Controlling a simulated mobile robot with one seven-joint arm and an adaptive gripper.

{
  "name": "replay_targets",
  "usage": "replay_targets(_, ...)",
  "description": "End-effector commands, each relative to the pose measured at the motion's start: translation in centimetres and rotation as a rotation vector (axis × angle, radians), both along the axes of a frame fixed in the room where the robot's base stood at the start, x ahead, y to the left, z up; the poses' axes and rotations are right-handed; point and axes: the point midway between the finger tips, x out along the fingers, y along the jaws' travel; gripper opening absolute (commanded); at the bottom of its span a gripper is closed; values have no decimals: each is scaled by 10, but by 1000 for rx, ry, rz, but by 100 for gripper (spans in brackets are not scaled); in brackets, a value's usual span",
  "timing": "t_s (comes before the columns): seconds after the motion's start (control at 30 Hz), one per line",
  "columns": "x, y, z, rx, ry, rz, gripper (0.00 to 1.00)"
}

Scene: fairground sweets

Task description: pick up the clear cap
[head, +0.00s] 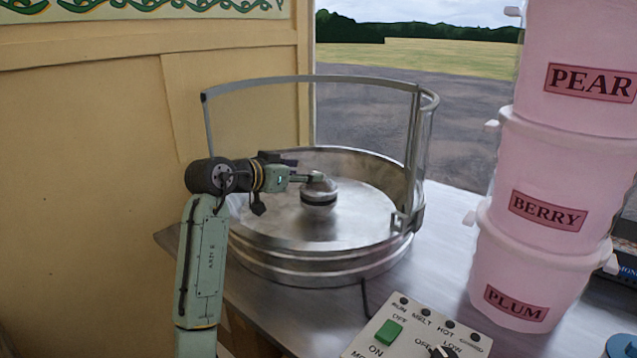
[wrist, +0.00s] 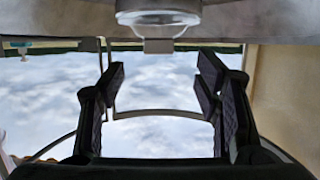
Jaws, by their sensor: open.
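The clear cap (wrist: 158,18) is a see-through, rounded cover with a small pale knob, at the top edge of the wrist view and partly cut off. In the head view the cap (head: 323,184) shows as a greyish dome on the dark-banded metal spinner head (head: 319,200) in the middle of the round pan. My gripper (head: 314,177) is beside the cap's top, partly overlapping it in the head view. In the wrist view my gripper (wrist: 162,82) is open, with only sky between its fingers. The knob lies beyond the fingertips in picture; contact is not visible.
The steel pan (head: 272,262) has a tall clear guard with a grey frame (head: 413,150) around its back and right. Stacked pink tubs (head: 545,165) stand to the right. A control box (head: 405,335) is in front. A wooden wall (head: 90,160) is at left.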

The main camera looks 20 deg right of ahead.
Motion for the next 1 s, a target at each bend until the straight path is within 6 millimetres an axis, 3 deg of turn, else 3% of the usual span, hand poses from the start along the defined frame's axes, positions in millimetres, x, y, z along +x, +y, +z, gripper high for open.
replay_targets(0.3,19,-36,-14,0,2,0,58)
replay_targets(0.63,22,-42,-18,-1,-1,1,58)
replay_targets(1.0,22,-41,-17,-1,-1,1,33)
